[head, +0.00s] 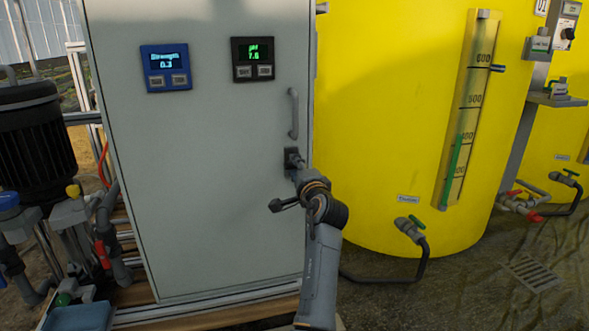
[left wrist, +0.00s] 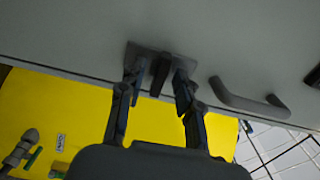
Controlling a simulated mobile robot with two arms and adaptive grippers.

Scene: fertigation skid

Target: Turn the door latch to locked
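The door latch (head: 291,156) is a dark plate with a small knob on the right side of the grey cabinet door (head: 205,190), below the bar handle (head: 293,113). In the left wrist view the dark knob (left wrist: 160,74) stands out from its plate. My left gripper (head: 297,170) is at the latch and partly covers it in the head view. In the left wrist view its fingers (left wrist: 158,84) are apart, one on each side of the knob, with narrow gaps visible. I cannot tell the knob's turn position for sure. My right gripper is not in view.
A blue display (head: 166,67) and a black pH display (head: 254,59) sit high on the door. The large yellow tank (head: 390,120) stands close on the right, with a valve (head: 409,228) and hose low down. A dark motor (head: 35,140) and pipework stand at left.

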